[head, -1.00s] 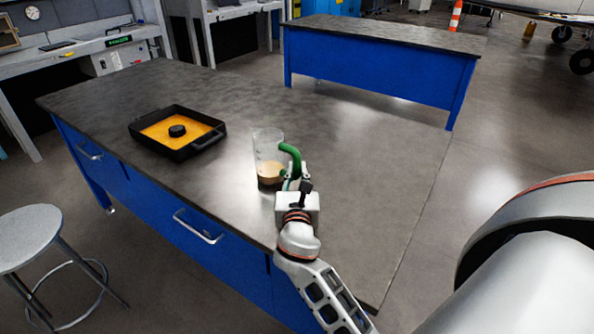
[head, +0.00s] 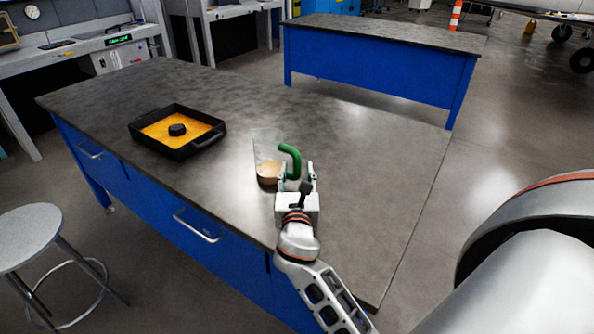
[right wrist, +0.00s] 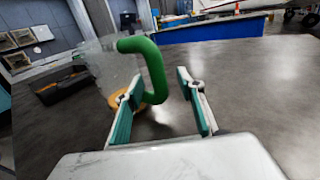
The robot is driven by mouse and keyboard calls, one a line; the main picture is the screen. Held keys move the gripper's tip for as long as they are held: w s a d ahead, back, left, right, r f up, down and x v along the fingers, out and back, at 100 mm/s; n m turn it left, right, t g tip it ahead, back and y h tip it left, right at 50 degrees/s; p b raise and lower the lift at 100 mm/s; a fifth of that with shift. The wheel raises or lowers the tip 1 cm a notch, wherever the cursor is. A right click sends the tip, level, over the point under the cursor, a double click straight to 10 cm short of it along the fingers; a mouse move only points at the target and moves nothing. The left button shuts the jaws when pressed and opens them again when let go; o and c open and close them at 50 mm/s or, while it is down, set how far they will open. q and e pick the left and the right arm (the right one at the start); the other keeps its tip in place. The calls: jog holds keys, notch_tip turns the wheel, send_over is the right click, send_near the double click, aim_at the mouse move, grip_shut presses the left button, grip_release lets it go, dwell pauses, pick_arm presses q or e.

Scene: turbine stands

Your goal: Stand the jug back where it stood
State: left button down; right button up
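The jug (head: 267,150) is clear, with a green handle (head: 292,155) and tan liquid low inside. It stands upright on the dark bench top (head: 370,160), near the front edge, with its handle toward my right gripper. My right gripper (head: 297,172) is open, with its fingers spread on either side of the lower handle. In the right wrist view, the green handle (right wrist: 155,70) shows between the open fingers, closer to the left finger, and the clear jug body (right wrist: 108,68) is beyond it. My left gripper is not in view.
A black tray (head: 213,138) with an orange inside and a dark round piece stands to the left of the jug. The bench top is clear behind and right of the jug. A grey stool (head: 28,235) stands at the left front. Another blue bench (head: 380,68) stands behind.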

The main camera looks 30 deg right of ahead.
jog(key=shift+p+v, duration=0.5)
jog(key=shift+v, duration=2.85)
